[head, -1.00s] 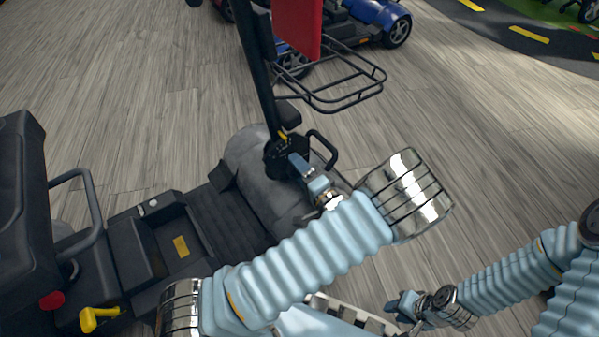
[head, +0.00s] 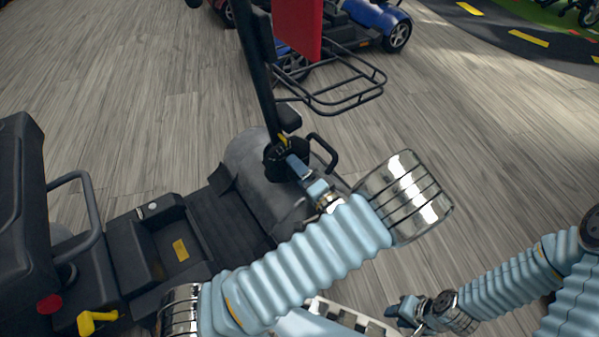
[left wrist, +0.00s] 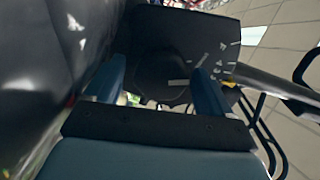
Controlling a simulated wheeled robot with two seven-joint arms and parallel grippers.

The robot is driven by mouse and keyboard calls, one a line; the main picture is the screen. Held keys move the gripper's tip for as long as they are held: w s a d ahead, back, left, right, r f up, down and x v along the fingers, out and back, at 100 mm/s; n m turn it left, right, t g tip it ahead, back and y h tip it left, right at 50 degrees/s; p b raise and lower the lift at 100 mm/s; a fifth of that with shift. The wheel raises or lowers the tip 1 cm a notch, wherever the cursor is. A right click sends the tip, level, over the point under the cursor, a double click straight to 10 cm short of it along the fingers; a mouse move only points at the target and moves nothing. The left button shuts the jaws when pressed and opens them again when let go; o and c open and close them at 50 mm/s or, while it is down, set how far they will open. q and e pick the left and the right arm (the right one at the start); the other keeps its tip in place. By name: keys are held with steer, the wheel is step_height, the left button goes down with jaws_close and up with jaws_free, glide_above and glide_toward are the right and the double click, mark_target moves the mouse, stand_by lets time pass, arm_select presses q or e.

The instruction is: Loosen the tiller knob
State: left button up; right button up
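The scooter's tiller (head: 258,80) is a dark post rising from a black pivot at the front of the footwell. My left gripper (head: 290,160) is at this pivot, its blue fingers pointing at it. In the left wrist view a dark round shape (left wrist: 165,75), seemingly the tiller knob, lies between the two fingers (left wrist: 160,85). The fingers stand well apart on either side of it; I see no clear contact. In the head view the knob is largely hidden by the gripper. My right gripper (head: 400,308) is low at the right, away from the scooter; its finger gap is unclear.
The scooter's seat (head: 22,220) is at the left, with a yellow lever (head: 97,320) below. A wire basket (head: 335,88) hangs by the tiller. A black loop handle (head: 326,150) is close beside my left gripper. A blue scooter (head: 375,18) stands behind.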

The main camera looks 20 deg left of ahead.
arm_select(q)
steer(key=p+v, duration=0.1)
steer(key=v, duration=1.3)
steer(key=shift+w+p, duration=0.1)
steer(key=shift+p, duration=0.2)
